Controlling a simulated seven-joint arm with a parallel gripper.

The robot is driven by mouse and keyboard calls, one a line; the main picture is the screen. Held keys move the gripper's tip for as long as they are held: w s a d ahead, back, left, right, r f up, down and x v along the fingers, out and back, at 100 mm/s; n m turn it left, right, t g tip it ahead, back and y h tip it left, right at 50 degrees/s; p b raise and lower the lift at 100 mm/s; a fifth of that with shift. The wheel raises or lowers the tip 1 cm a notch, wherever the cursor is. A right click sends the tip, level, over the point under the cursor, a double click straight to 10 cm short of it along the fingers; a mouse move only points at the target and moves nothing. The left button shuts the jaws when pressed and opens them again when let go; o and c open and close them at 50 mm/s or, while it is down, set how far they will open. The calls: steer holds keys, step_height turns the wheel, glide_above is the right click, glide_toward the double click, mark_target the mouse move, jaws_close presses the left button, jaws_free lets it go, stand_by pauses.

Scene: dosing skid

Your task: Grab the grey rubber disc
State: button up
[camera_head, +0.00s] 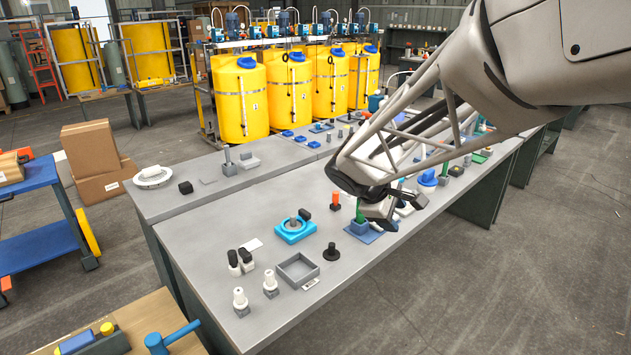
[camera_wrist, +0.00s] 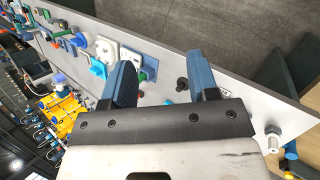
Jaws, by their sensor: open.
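I cannot clearly make out a separate grey rubber disc. The nearest match is a grey round piece (camera_head: 294,224) around a short post in a bright blue square holder (camera_head: 296,236), mid-table in the head view. A dark block touches or overlaps it there. My gripper (camera_head: 378,208) is above the table, right of that holder, and points down. In the wrist view its two blue fingers (camera_wrist: 160,84) are spread apart with nothing held between them. A dark round piece with a stem (camera_head: 331,253) stands on the table; a similar dark piece shows in the wrist view (camera_wrist: 182,83).
A shallow grey tray (camera_head: 297,271), white-topped fittings (camera_head: 240,301) and dark-topped bottles (camera_head: 234,262) stand on the near table. An orange-topped piece (camera_head: 335,201) stands left of my gripper. Several small parts crowd the right side.

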steer(key=w+a+f+n+t+h, duration=0.15)
steer(key=w+a+f+n, duration=0.3)
steer(key=w, duration=0.45)
steer(key=n+t+y, duration=0.2)
steer(key=n+t, duration=0.5)
steer(key=n, duration=0.7)
glide_toward(291, 218)
steer(key=x, duration=0.3)
steer(key=shift+w+f+m+h, duration=0.2)
steer(key=shift+f+m+h, duration=0.05)
steer(key=shift+x, duration=1.25)
steer(key=shift+w, duration=0.1)
steer(key=shift+x, duration=2.5)
steer(key=shift+d+r, duration=0.1)
steer(key=shift+c, duration=0.3)
